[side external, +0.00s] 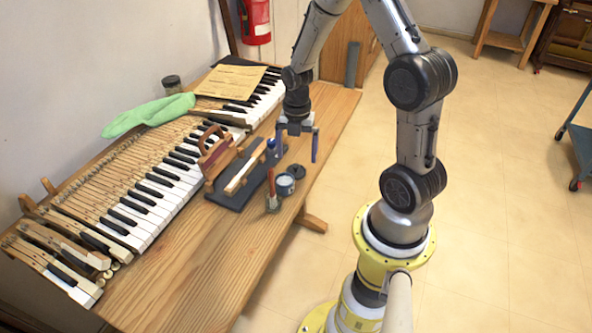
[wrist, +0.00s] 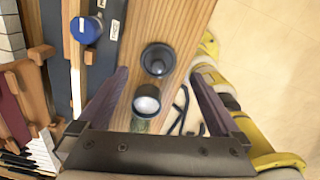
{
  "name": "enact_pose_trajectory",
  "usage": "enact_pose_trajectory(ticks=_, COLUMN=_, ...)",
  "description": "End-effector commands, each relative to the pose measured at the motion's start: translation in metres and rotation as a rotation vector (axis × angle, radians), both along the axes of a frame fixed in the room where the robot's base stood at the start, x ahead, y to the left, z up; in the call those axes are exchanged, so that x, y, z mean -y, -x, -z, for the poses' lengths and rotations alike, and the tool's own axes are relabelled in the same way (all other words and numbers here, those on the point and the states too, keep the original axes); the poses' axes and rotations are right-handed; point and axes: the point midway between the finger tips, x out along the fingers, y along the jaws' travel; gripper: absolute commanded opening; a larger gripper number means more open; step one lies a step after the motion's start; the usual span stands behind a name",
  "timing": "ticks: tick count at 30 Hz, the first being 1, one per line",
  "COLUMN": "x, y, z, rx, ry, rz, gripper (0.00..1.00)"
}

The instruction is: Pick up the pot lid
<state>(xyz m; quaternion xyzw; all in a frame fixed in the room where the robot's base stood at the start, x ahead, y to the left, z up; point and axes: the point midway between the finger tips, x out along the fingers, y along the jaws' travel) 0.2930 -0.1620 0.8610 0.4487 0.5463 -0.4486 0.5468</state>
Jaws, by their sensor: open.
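The pot lid (side external: 296,171) is a small dark round lid lying on the wooden bench. The wrist view shows the lid (wrist: 157,59) with a raised knob. A small pot (side external: 285,184) with a pale top stands close beside it, and the pot (wrist: 146,101) shows nearer the gripper body in the wrist view. My gripper (side external: 298,146) is open and empty above the bench, pointing down. In the wrist view, the lid appears between the fingertips of my gripper (wrist: 160,72), and no contact is visible.
A blue-capped bottle (wrist: 86,30) stands beside the lid, on a dark tool board (side external: 232,196). A brush (side external: 271,188) stands near the pot. The piano keys (side external: 160,200) and a green cloth (side external: 150,114) lie to the left.

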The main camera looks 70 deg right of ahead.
Motion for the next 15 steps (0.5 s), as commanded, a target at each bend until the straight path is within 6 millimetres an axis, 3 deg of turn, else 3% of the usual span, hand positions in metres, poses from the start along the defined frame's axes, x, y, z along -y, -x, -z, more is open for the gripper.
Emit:
enact_pose_trajectory(ticks=9, x=-0.002, y=-0.001, z=0.042, rx=-0.005, ry=-0.002, rz=0.0, gripper=1.0)
enact_pose_trajectory(ticks=15, x=-0.002, y=-0.002, z=0.049, rx=-0.001, ry=0.0, rz=0.0, gripper=1.0)
